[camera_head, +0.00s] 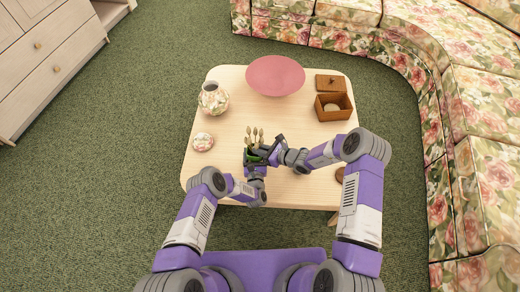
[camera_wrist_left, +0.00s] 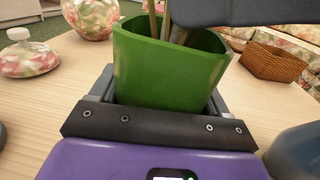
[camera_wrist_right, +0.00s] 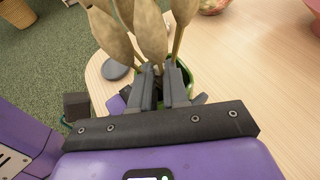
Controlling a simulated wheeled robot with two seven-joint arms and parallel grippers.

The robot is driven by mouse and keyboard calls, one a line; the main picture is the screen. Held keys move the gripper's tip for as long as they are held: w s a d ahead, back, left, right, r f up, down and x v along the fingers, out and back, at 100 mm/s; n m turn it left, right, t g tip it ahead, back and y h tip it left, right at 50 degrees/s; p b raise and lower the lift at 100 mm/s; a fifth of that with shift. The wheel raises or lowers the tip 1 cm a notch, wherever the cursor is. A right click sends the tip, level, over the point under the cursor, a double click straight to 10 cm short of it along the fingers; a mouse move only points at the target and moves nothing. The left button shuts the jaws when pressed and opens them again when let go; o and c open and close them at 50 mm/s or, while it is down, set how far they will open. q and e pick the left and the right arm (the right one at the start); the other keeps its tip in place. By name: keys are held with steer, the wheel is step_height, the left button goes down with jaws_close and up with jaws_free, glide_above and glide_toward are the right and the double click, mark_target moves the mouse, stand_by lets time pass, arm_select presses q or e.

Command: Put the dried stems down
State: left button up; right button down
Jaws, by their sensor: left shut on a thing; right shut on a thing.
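The dried stems (camera_head: 255,135), pale with leaf-shaped heads, stand upright at the table's front middle. My right gripper (camera_wrist_right: 160,82) is shut on them; in the right wrist view the stem heads (camera_wrist_right: 138,32) rise above its fingers. A green pot (camera_wrist_left: 170,70) is held by my left gripper (camera_wrist_left: 155,105), which is shut on it. In the left wrist view the stems (camera_wrist_left: 160,22) go down inside the pot's rim. The lower stem ends are hidden by the pot wall, so I cannot tell whether they touch its bottom.
The pale wooden table (camera_head: 225,165) also bears a floral vase (camera_head: 213,98), a floral lidded jar (camera_head: 203,141), a pink bowl (camera_head: 275,75) and an open brown box (camera_head: 333,107) with its lid (camera_head: 330,83) behind. The table centre is bare. A floral sofa (camera_head: 485,110) stands right.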

steer(key=shift+f, duration=0.1)
steer(key=shift+f, duration=0.1)
steer(key=c, duration=1.1)
jaws_free()
